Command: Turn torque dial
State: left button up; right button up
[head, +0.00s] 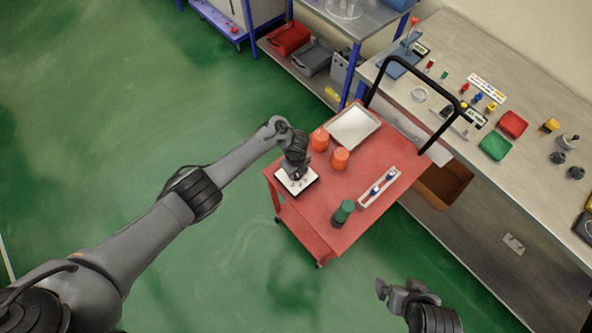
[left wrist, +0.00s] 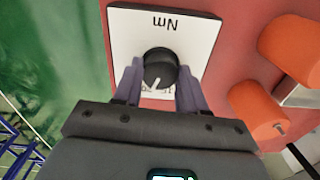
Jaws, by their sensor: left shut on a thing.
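The torque dial is a round black knob (left wrist: 160,64) with a white pointer line, on a white plate (left wrist: 196,30) marked "Nm". In the head view the plate (head: 308,184) lies at the left corner of the red cart top, and my left gripper and wrist hide the knob. My left gripper (left wrist: 160,80) points down at the dial, with its two purple-grey fingers against opposite sides of the knob. In the left wrist view the pointer line is directed towards the gripper body. My right gripper (head: 392,287) is at the bottom of the head view, away from the cart, its jaw opening unclear.
The red cart (head: 318,216) carries two orange cylinders (head: 320,139) (head: 340,158), a metal tray (head: 353,127), a white rack (head: 379,187) with blue-and-white pieces and a green cylinder (head: 343,213). A black handle (head: 448,126) rises at its far side. A cluttered workbench (head: 455,66) stands behind.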

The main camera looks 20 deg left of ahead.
dwell(0.4)
pick_arm(q)
jog(key=o, duration=1.1)
jog(key=shift+c, duration=0.2)
notch_tip(320, 180, up, 11)
jog(key=p, duration=0.3)
jog(key=shift+s+f, duration=0.1)
jog(key=shift+f, duration=0.05)
